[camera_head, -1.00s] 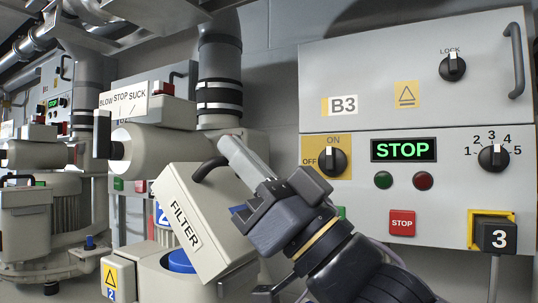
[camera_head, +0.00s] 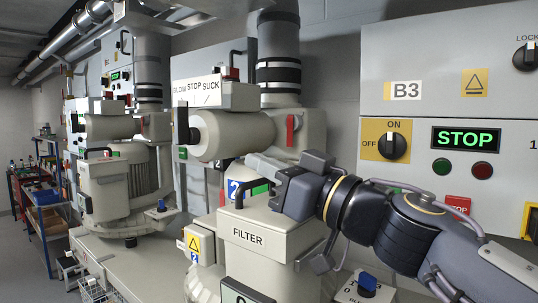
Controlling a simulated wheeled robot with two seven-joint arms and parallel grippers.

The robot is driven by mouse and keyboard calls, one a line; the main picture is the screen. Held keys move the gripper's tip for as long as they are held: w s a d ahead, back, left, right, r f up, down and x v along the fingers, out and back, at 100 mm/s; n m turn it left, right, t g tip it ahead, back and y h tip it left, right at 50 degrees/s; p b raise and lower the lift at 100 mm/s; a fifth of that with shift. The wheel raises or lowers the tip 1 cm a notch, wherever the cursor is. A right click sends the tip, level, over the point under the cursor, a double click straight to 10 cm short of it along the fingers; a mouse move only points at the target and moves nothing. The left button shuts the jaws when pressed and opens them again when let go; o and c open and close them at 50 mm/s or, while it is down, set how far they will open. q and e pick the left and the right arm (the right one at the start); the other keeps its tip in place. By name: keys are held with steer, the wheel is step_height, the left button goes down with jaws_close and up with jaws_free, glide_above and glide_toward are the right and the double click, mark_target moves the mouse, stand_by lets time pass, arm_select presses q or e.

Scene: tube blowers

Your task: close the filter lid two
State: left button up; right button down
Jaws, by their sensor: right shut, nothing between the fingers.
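The filter lid (camera_head: 265,222), a beige cover labelled FILTER with a black handle (camera_head: 240,190) on top, looks level on its housing in the lower middle. The blue filter inside is hidden. My right gripper (camera_head: 258,168) reaches in from the right, just above the lid's back right part. It is shut and holds nothing; its body covers part of the lid's top. I cannot tell whether it touches the lid. My left gripper is not in view.
The B3 control panel (camera_head: 450,100) showing STOP stands at the right behind my arm. A blower unit with a BLOW STOP SUCK sign (camera_head: 195,88) stands behind the lid. Another blower (camera_head: 130,180) is at the left, with shelves (camera_head: 50,205) and open floor beyond.

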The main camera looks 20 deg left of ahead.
steer(key=shift+a+f, duration=0.2)
steer(key=shift+a, duration=0.05)
steer(key=shift+w+h, duration=0.1)
steer(key=shift+h, duration=0.2)
